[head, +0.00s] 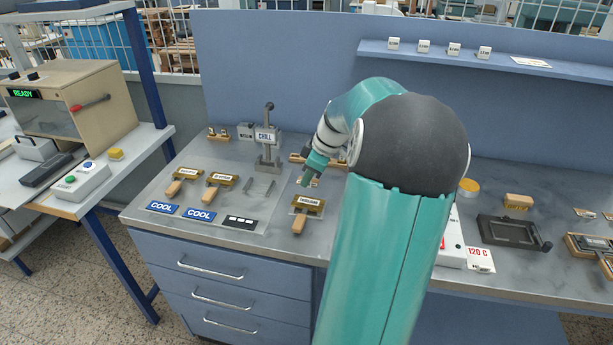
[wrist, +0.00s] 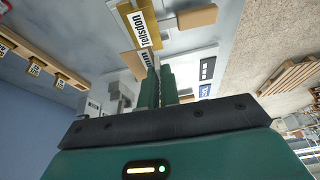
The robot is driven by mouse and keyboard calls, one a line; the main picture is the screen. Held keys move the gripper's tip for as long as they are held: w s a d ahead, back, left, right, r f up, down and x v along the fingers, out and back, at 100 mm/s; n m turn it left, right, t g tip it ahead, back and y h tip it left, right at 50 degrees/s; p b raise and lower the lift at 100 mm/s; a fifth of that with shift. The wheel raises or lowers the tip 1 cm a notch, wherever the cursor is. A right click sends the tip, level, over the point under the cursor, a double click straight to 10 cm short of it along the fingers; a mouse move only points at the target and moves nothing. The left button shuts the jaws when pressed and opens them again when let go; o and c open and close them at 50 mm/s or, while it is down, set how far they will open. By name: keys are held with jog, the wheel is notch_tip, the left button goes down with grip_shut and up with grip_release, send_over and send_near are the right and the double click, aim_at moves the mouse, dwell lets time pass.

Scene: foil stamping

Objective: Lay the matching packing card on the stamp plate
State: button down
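My gripper (head: 311,178) hangs over the bench behind a brass plate with a wooden handle (head: 307,205). That plate's label reads like "Tolisdon", and it also shows near the top of the wrist view (wrist: 140,27). In the wrist view my gripper's fingers (wrist: 160,86) are close together. A thin pale strip shows at their tips; I cannot tell whether they hold it. Two more brass plates with handles (head: 186,174) (head: 219,181) lie to the left. I cannot tell which is the stamp plate.
A "CHILL" stand (head: 266,137) is behind the cards. A shelf with small cubes (head: 454,50) runs along the back panel. My arm hides the bench's middle.

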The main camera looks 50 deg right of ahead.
jog(key=shift+s+f, duration=0.15)
jog(key=shift+f, duration=3.3)
jog(key=c, duration=1.6)
grip_release()
jog(key=shift+o, duration=0.2)
jog(key=v, duration=1.3)
jog(key=shift+r, duration=0.4)
jog(key=shift+s, duration=0.1)
